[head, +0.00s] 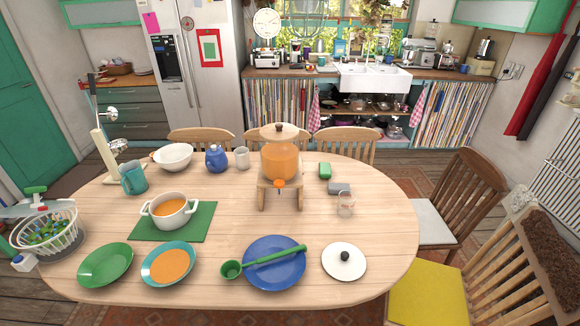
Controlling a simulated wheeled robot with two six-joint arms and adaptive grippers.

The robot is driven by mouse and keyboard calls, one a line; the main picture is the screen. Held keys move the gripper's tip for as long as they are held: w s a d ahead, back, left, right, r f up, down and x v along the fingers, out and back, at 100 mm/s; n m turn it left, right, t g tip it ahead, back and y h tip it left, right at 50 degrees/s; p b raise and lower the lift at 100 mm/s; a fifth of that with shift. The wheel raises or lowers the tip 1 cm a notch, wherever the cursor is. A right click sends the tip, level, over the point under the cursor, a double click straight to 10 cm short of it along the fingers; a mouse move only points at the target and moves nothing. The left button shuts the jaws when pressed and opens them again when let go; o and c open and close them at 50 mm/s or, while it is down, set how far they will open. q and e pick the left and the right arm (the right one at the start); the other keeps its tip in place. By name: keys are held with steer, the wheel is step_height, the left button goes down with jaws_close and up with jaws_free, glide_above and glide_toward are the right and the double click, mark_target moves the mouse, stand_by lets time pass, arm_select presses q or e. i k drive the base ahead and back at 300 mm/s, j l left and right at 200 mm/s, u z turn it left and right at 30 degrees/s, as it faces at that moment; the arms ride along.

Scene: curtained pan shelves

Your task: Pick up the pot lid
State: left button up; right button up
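A round white lid (344,268) with a black knob lies flat, knob up, on the wooden table near its front right. A white two-handled pot (170,220) with orange soup in it stands uncovered on a green mat (143,233) at the left of the table. The lid is apart from the blue plate to its left, and nothing covers it. Neither of my grippers shows in the head view.
A blue plate (285,275) with a green ladle (268,258) across it lies left of the lid. A glass (346,204) stands behind the lid. An orange dispenser (279,162) stands on a wooden stand. Chairs flank the table (240,215); bare tabletop lies right of the lid.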

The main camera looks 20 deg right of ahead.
mark_target(343, 262)
steer(key=z, duration=1)
steer(key=j+u, duration=0.1)
steer(key=u, duration=1.45)
steer(key=z, duration=1.6)
